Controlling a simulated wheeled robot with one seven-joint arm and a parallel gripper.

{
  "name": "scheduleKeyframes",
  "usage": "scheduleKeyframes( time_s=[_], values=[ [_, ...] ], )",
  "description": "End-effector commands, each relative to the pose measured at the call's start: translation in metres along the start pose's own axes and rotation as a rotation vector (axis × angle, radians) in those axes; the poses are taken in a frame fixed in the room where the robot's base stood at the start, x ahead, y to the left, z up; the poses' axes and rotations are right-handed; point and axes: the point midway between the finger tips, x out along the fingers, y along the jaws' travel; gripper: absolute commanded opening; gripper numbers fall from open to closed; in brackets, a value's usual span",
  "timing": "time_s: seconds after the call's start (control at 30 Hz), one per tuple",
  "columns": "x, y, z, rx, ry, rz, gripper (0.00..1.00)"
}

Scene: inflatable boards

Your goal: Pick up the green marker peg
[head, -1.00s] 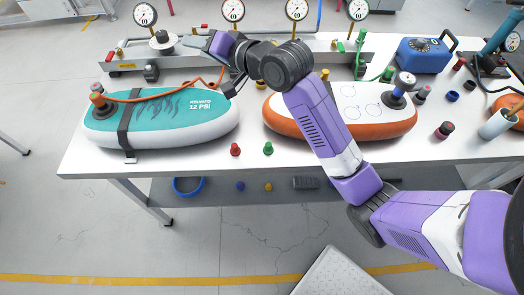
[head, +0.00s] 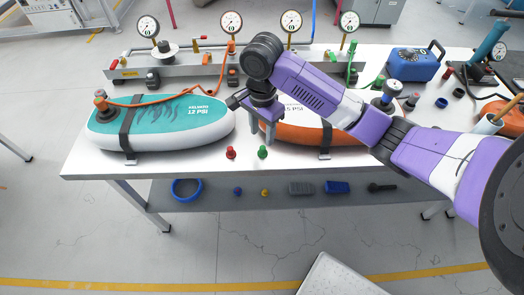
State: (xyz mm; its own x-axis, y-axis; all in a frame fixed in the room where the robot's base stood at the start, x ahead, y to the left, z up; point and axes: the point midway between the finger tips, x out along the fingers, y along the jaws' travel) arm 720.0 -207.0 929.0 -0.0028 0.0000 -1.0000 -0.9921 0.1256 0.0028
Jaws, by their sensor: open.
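The green marker peg (head: 262,152) stands on the white table (head: 90,155) near its front edge, between the two inflatable boards. A red marker peg (head: 231,153) stands just to its left. My gripper (head: 263,132) points down above the green peg, with its fingers apart and nothing seen between them. The fingertips appear a little above the peg; the exact gap is hard to tell.
A teal board (head: 165,118) lies strapped at the left. An orange-and-white board (head: 300,135) lies close to the right of my gripper, partly hidden by my arm. Gauges on a grey rail (head: 190,68) stand behind. A lower shelf (head: 215,195) holds small items.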

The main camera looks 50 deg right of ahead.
Motion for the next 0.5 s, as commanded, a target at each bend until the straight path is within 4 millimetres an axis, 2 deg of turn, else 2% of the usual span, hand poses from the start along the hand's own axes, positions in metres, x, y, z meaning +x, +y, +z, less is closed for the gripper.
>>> scheduleKeyframes(
  time_s=[0.5],
  values=[
    [0.057,0.002,-0.001,-0.002,0.001,0.000,0.44]
  ],
)
